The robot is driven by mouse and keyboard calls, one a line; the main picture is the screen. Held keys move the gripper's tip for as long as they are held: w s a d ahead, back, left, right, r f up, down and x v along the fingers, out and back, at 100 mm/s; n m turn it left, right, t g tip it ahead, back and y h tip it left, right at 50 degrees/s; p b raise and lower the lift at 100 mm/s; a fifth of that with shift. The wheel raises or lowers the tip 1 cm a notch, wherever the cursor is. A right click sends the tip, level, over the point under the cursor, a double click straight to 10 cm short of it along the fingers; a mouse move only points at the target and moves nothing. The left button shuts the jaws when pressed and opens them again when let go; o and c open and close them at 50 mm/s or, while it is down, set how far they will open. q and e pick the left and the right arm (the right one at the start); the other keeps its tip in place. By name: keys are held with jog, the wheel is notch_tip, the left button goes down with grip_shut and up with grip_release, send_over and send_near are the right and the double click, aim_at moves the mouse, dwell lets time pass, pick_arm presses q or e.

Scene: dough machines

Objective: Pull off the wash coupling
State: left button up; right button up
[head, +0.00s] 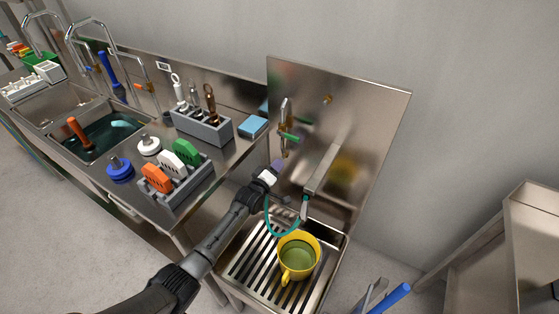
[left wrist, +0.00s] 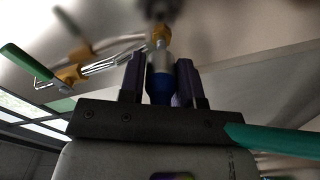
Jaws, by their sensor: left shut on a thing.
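My left gripper (head: 275,168) is in front of the steel splash panel, below the tap with a green lever (head: 290,137). In the left wrist view its two purple fingers (left wrist: 159,85) are shut on the wash coupling (left wrist: 159,88), a blue body with a silver collar. A brass fitting (left wrist: 160,37) is in line with the collar's far end; I cannot tell whether they are still joined. The coupling is hidden by the gripper in the head view. A teal hose (head: 272,226) loops below the gripper and also shows in the left wrist view (left wrist: 270,139). My right gripper is out of view.
A yellow bucket (head: 283,262) stands on the slatted grate (head: 250,268) below. A steel counter on the left carries a grey rack (head: 175,196), a tool holder (head: 205,127) and a blue sponge (head: 253,126). A steel table (head: 535,200) stands at right.

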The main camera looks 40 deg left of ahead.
pick_arm(q)
jog(key=s+p, duration=0.3)
jog(key=shift+s+d+r, duration=0.2)
jog(key=shift+s+r, duration=0.05)
jog(key=shift+s+d+f+p, duration=0.1)
jog(key=shift+s+p, duration=0.25)
jog(key=shift+s, duration=0.15)
jog(key=shift+s+d+f+p, duration=0.1)
jog(key=shift+s+p, duration=0.2)
jog(key=shift+s, duration=0.2)
jog(key=shift+r, duration=0.15)
